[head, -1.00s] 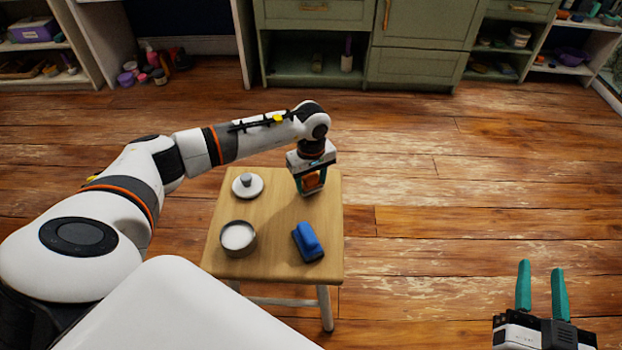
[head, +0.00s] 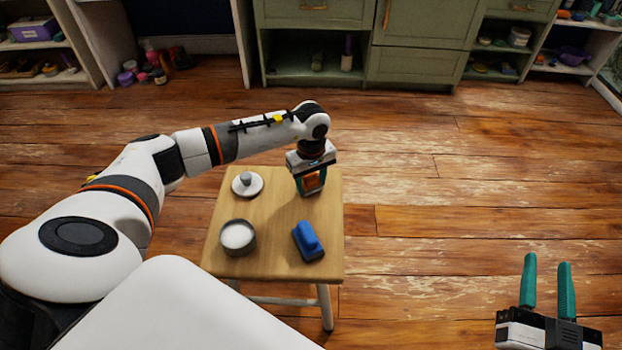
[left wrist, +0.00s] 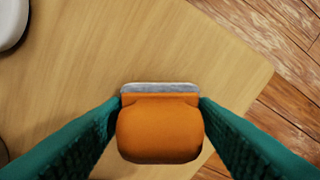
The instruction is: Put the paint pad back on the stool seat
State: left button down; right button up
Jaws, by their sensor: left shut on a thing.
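An orange paint pad (head: 312,182) with a pale grey edge is between the fingers of my left gripper (head: 311,190). In the left wrist view the orange body (left wrist: 160,132) is pinched from both sides by the teal fingers. My left gripper is shut on it over the back right part of the wooden stool seat (head: 275,205). The pad is at or very near the seat; I cannot tell whether it touches. My right gripper (head: 547,262) is open and empty, over the floor at the lower right.
On the seat are a blue block-shaped tool (head: 308,241) at front right, an open round tin (head: 238,237) at front left, and a white knobbed lid (head: 247,184) at back left. The middle of the seat is clear. Green cabinets (head: 420,30) stand behind.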

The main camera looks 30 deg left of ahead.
pick_arm(q)
jog(key=shift+f, duration=0.15)
pick_arm(e)
jog(key=shift+r+t, duration=0.3)
jog(key=shift+r, duration=0.2)
pick_arm(q)
jog(key=shift+c, duration=2.3)
grip_release()
pick_arm(e)
jog(key=shift+a, duration=0.1)
